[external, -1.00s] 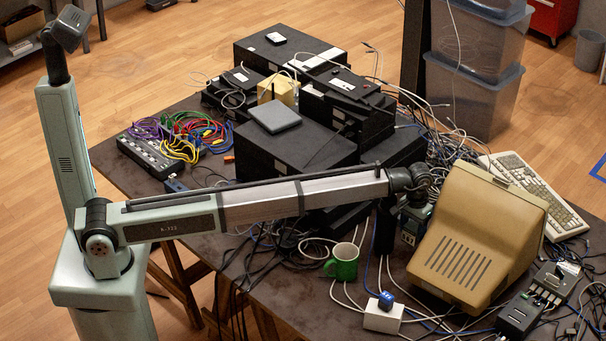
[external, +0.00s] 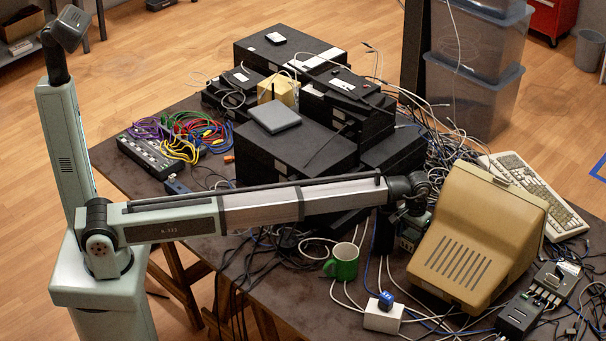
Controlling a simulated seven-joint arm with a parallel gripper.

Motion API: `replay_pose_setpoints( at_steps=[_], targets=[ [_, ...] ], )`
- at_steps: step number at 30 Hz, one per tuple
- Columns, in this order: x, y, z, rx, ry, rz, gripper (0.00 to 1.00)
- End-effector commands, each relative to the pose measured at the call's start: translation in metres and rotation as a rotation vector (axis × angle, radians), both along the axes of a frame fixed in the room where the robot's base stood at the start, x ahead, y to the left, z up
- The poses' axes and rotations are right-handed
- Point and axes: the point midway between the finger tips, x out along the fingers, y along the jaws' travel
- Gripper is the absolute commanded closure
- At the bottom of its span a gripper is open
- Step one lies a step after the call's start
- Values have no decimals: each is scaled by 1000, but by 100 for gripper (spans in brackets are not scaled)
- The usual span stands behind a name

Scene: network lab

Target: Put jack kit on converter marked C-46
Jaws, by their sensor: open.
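My gripper (external: 398,243) hangs below the wrist at the right end of my arm, over the table between the green mug and the beige monitor. It is open; its fingertips are small and hard to make out against the dark clutter, and I see nothing held. A black box with connectors (external: 553,283) and a second black box (external: 519,316) lie at the lower right, right of my gripper; they look like converters. No C-46 marking is readable. I cannot tell which item is the jack kit. A white box with a blue piece on top (external: 383,316) stands below my gripper.
The beige monitor (external: 478,240) stands close to the right of my gripper, with a keyboard (external: 532,190) behind it. A green mug (external: 343,264) is to the left. Stacked black equipment (external: 295,150) fills the table's middle. Loose cables cover much of the front.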

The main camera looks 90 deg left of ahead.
Motion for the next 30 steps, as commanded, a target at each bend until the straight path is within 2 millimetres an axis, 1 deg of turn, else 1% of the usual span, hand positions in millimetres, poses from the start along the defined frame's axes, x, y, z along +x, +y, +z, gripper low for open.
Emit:
replay_pose_setpoints(
  at_steps=[5,8,10,14,18,22,27,30],
  targets=[
    [0,0,1,0,0,0,15],
    [0,0,6,1,-1,0,15],
    [0,0,14,0,-1,0,15],
    [0,0,35,1,-2,0,15],
    [1,0,63,1,-2,0,15],
    [1,0,86,1,-2,0,15],
    [1,0,108,0,-1,0,15],
    [0,0,117,0,0,0,15]
  ],
)
